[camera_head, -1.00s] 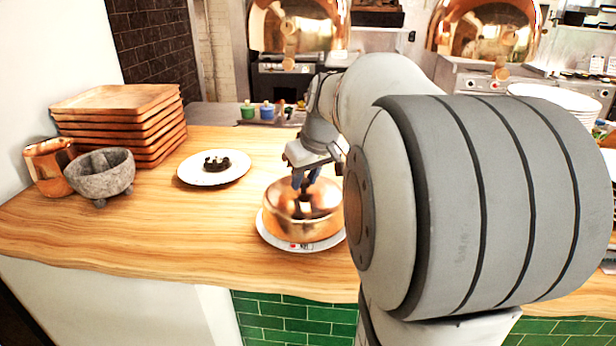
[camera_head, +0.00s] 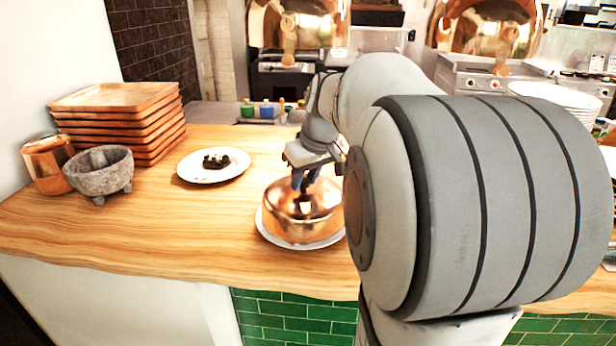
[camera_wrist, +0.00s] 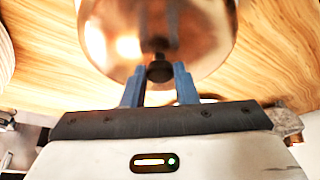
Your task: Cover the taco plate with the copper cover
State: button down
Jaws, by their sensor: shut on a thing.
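The copper cover (camera_head: 303,214) is a shiny dome with a dark knob on top. In the head view it sits over a white plate (camera_head: 268,240) on the wooden counter, with the plate's rim showing around its lower edge. Whatever lies under the cover is hidden. My gripper (camera_head: 304,184) is above the cover, its blue fingers shut on the dark knob. The wrist view also shows the gripper (camera_wrist: 159,74) with a finger on each side of the knob, and the copper cover (camera_wrist: 205,30) beyond it.
A white plate with dark food (camera_head: 238,173) stands left of the cover. A stack of wooden trays (camera_head: 125,135), a copper cup (camera_head: 45,165) and a stone mortar (camera_head: 98,178) are at the far left. The counter (camera_head: 150,235) is bare at front left.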

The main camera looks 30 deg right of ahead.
jog(key=c, duration=1.1)
grip_release()
jog(key=shift+o, duration=0.5)
jog(key=o, duration=0.5)
jog(key=shift+w+r, duration=0.1)
jog(key=shift+r+p, duration=1.85)
jog(key=shift+r, duration=0.6)
